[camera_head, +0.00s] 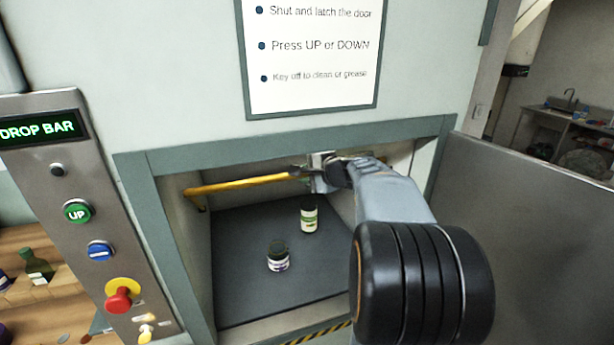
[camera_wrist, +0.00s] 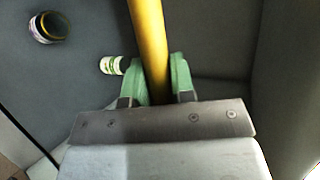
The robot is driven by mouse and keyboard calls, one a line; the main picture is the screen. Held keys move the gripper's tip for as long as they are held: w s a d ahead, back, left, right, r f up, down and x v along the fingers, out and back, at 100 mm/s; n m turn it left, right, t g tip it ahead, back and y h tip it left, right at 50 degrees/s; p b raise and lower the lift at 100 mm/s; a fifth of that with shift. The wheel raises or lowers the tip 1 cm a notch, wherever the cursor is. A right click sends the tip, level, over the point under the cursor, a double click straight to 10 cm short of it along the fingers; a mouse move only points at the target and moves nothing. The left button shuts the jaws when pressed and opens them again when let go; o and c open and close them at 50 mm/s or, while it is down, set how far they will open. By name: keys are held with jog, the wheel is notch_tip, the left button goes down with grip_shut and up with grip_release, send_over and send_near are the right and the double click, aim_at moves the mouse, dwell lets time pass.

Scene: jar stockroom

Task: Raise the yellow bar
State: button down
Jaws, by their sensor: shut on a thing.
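The yellow bar (camera_head: 245,184) runs across the opening of a lift compartment, roughly level, from a bracket at the left side toward my gripper. In the wrist view the yellow bar (camera_wrist: 148,40) passes between the green fingers of my gripper (camera_wrist: 160,80), which is shut on it. In the head view my gripper (camera_head: 312,172) is at the bar's right part, and my arm hides the bar's right end. A panel at the left has a display (camera_head: 40,128) reading "DROP BAR".
A grey door (camera_head: 540,240) stands open at the right. The panel has a green UP button (camera_head: 77,212), a blue button (camera_head: 99,250) and a red knob (camera_head: 119,298).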

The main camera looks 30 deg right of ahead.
dwell(0.3)
jog(key=c, duration=1.1)
grip_release()
jog(key=shift+a, duration=0.15)
jog(key=shift+c, duration=0.2)
jog(key=shift+o, duration=0.9)
jog(key=b+v, duration=0.3)
jog(key=v, duration=1.1)
jog(key=shift+f, duration=0.1)
